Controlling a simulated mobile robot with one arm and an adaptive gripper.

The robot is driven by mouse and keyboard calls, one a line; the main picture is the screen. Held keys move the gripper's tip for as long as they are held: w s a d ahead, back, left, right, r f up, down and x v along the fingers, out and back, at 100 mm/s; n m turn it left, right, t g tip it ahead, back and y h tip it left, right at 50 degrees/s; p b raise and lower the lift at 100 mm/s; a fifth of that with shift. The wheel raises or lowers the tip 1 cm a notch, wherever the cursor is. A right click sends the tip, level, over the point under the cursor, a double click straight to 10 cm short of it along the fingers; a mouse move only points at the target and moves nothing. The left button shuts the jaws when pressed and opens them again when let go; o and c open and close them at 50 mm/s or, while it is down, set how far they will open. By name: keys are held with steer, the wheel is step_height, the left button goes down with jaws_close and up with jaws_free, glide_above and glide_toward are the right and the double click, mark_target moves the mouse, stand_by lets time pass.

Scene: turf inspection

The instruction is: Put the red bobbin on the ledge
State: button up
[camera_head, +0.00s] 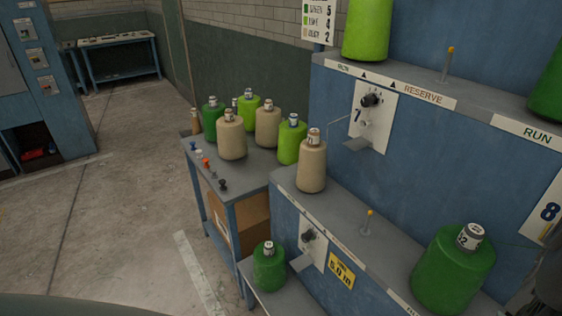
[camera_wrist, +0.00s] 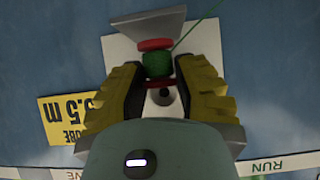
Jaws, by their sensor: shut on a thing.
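In the wrist view my gripper (camera_wrist: 158,90) has its two yellow fingers closed on the sides of the red bobbin (camera_wrist: 155,45), which has red flanges and green thread wound between them. A green thread runs from it to the upper right. The grey ledge (camera_wrist: 148,22) sticks out from a white plate (camera_wrist: 208,45) just beyond the bobbin's far flange. The flange overlaps the ledge's edge in the picture; I cannot tell whether they touch. A dark round knob (camera_wrist: 163,97) shows between the fingers. I cannot make out the bobbin or the gripper in the head view.
A yellow length sign (camera_wrist: 68,118) hangs beside the plate on the blue wall, upside down in this view. In the head view, a large green spool (camera_head: 455,275) stands on the lower shelf at right. Several spools stand on a grey side table (camera_head: 195,160). Floor at left is clear.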

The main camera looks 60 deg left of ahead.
steer(key=shift+f, duration=0.4)
steer(key=shift+f, duration=0.1)
steer(key=o, duration=0.9)
steer(key=shift+o, duration=0.2)
